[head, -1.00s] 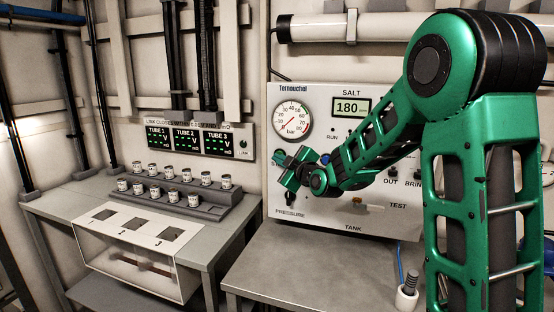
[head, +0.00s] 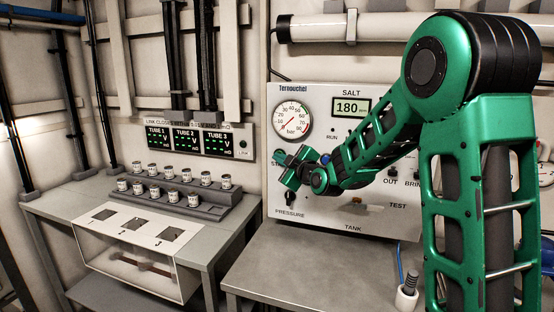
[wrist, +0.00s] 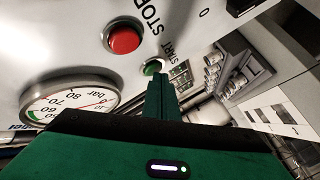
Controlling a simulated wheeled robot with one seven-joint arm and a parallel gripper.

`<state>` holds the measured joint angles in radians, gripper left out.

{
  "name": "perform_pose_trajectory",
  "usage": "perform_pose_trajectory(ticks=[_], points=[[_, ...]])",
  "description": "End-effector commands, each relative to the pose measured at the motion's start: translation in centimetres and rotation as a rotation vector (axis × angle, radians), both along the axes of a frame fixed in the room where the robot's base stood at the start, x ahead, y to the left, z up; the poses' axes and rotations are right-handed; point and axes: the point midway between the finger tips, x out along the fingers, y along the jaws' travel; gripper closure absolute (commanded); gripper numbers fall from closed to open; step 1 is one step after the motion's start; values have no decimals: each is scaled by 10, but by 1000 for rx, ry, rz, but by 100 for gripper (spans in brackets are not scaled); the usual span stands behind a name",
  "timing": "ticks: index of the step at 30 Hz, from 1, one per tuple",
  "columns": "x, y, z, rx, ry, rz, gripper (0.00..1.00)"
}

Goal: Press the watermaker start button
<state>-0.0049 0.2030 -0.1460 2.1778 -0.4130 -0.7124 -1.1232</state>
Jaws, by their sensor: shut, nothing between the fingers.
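The watermaker panel (head: 330,98) is white, with a gauge and labels. In the wrist view the green start button (wrist: 151,68) sits beside the word START, partly covered by my fingertips. My gripper (wrist: 160,78) is shut and empty, its tips right at the button; I cannot tell whether they touch it. The red stop button (wrist: 123,40) stands clear, beside the word STOP. In the head view my gripper (head: 281,160) is at the panel's left side, below the gauge, and hides the start button there.
The pressure gauge (head: 291,119) is close above my gripper, and the pressure knob (head: 290,199) is below it. A grey bench (head: 310,265) lies under the panel. A rack of small cans (head: 185,195) stands on the left table. The display (head: 351,107) reads 180.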

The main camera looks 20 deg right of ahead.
Motion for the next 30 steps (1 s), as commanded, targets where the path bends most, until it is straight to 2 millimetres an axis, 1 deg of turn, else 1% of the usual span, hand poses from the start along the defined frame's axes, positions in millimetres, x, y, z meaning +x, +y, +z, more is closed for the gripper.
perform_pose_trajectory(ticks=[19,30], points=[[2,-2,0,-1,0,-1,100],[-10,7,0,-1,0,0,100]])
